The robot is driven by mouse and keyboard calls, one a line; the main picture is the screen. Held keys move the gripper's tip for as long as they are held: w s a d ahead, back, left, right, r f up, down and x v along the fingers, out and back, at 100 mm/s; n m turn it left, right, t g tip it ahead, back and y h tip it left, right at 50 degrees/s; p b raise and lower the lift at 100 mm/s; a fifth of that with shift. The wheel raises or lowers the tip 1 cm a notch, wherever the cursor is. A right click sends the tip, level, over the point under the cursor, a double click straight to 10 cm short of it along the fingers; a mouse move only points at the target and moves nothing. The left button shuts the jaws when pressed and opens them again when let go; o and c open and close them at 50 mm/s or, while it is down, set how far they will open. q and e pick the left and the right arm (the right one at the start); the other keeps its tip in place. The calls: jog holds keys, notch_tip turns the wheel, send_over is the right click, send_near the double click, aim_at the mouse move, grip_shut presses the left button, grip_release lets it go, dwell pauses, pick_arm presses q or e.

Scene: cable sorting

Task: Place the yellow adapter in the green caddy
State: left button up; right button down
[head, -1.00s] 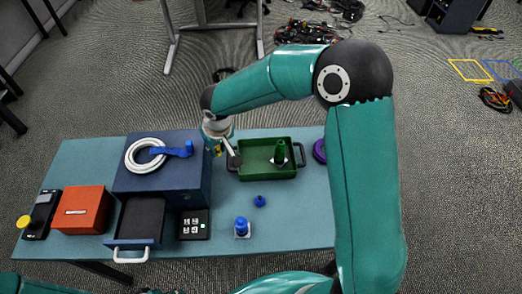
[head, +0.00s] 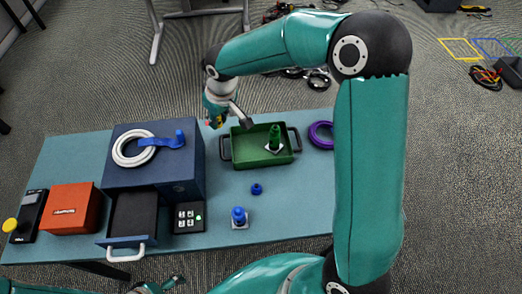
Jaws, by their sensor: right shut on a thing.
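The green caddy (head: 255,160) is an open tray with dark side handles at the back of the table. A green adapter (head: 275,138) on a white base stands inside it, toward the right. My right gripper (head: 226,117) is at the caddy's back left corner, apparently above the table.
A blue drawer box (head: 190,165) with a white cable coil (head: 127,160) on top stands left of the caddy. Its drawer (head: 133,215) is open. A blue adapter (head: 239,214), a small blue piece (head: 257,189) and a purple coil (head: 318,142) are nearby. An orange box (head: 72,210) stands at left.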

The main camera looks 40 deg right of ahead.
aim_at(245, 150)
jog(key=s+d+r+n+y+b, duration=0.1)
jog(key=s+d+r+n+b, duration=0.2)
jog(key=d+n+b, duration=0.3)
jog(key=f, duration=1.2)
jog(key=d+f, duration=0.1)
jog(key=f, duration=0.5)
jog(key=shift+w+f, duration=0.15)
jog(key=shift+f, duration=0.05)
jog(key=shift+f, duration=0.1)
jog(key=c, duration=1)
grip_release()
jog(key=shift+g, duration=0.3)
jog(key=shift+c, duration=0.2)
